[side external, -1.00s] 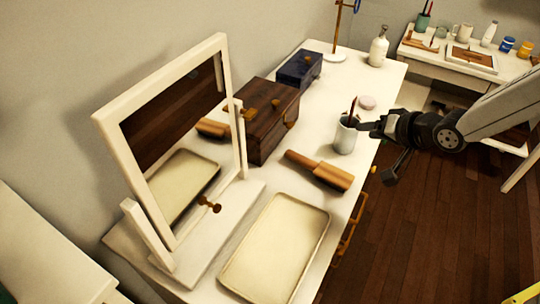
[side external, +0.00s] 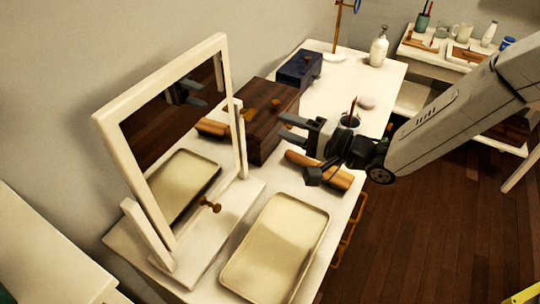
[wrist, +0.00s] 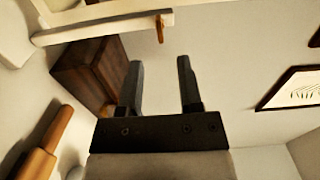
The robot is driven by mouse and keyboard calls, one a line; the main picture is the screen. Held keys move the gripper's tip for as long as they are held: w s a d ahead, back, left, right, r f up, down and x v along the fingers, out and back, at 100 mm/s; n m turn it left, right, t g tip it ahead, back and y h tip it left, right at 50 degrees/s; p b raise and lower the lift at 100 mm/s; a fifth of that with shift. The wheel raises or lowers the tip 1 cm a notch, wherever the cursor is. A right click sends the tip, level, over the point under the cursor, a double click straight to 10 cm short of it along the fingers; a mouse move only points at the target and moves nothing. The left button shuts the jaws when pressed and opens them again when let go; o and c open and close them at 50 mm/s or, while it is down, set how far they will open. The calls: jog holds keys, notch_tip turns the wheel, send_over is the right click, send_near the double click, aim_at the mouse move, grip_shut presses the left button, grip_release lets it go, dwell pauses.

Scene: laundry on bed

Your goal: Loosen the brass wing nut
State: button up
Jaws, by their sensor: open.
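A small brass piece (side external: 248,115), apparently the wing nut, sits near the top of the mirror's right post (side external: 240,145). It also shows in the wrist view (wrist: 160,30), at the end of the white post (wrist: 95,30), beyond the fingertips. Its wings are too small to make out. Another brass knob (side external: 211,205) is low in front of the white-framed tilting mirror (side external: 165,100). My gripper (side external: 284,128) is open and empty, to the right of the post and apart from it. In the wrist view both fingers (wrist: 158,70) are spread with nothing between them.
A dark wooden box (side external: 270,100) stands beside the post, with a blue box (side external: 299,68) behind. A wooden brush (side external: 335,178) and a cup (side external: 350,121) are close to my gripper. A cream tray (side external: 275,245) lies in front. A white bottle (side external: 379,48) stands farther back.

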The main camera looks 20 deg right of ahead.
aim_at(254, 115)
jog(key=shift+w, duration=0.1)
jog(key=shift+x, duration=3.8)
grip_shut()
